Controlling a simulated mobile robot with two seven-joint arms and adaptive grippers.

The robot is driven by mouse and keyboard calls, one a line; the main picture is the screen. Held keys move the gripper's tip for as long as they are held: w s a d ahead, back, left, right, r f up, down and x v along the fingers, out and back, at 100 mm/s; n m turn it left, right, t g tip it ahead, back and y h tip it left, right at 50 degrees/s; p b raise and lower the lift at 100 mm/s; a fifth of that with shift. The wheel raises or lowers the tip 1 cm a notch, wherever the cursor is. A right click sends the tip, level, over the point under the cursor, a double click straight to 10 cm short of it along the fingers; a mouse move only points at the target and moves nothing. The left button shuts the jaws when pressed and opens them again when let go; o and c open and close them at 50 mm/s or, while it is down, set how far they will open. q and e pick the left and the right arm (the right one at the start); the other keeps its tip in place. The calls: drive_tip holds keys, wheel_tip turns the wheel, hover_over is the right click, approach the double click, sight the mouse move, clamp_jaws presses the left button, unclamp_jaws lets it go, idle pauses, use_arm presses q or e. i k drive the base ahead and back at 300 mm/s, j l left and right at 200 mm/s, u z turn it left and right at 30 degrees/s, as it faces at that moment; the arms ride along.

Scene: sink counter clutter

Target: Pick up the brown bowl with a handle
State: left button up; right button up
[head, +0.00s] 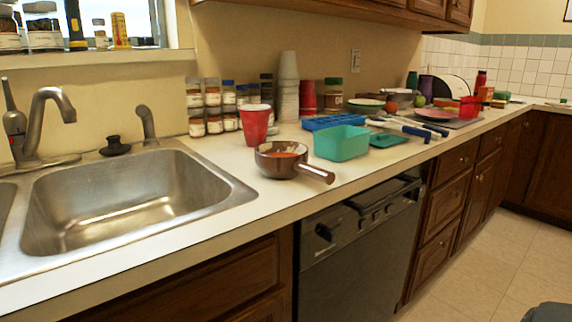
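The brown bowl (275,164) stands upright on the counter, right of the sink and near the front edge. Its handle (317,174) points to the right and toward the front edge. The inside looks reddish orange. A red cup stands close behind it and a teal container close to its right. Neither of my grippers shows in the head view.
The red cup (256,124) and teal container (341,143) crowd the bowl. Spice jars (214,97), stacked cups (288,80) and a blue tray (333,121) are behind. The steel sink (120,205) is at left. Bare counter (222,160) lies left of the bowl.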

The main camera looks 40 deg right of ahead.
sight(278, 160)
drive_tip(key=z, duration=1.55)
drive_tip(key=i+l+u, duration=0.1)
drive_tip(key=u, duration=0.3)
drive_tip(key=i+l+u, duration=0.1)
drive_tip(key=l+u, duration=0.15)
drive_tip(key=u, duration=0.15)
drive_tip(key=l+u, duration=0.25)
drive_tip(key=u, duration=0.15)
drive_tip(key=i+l+u, duration=0.2)
drive_tip(key=l, duration=0.35)
drive_tip(key=k+l+u, duration=0.15)
drive_tip(key=l, duration=0.4)
drive_tip(key=i, duration=0.05)
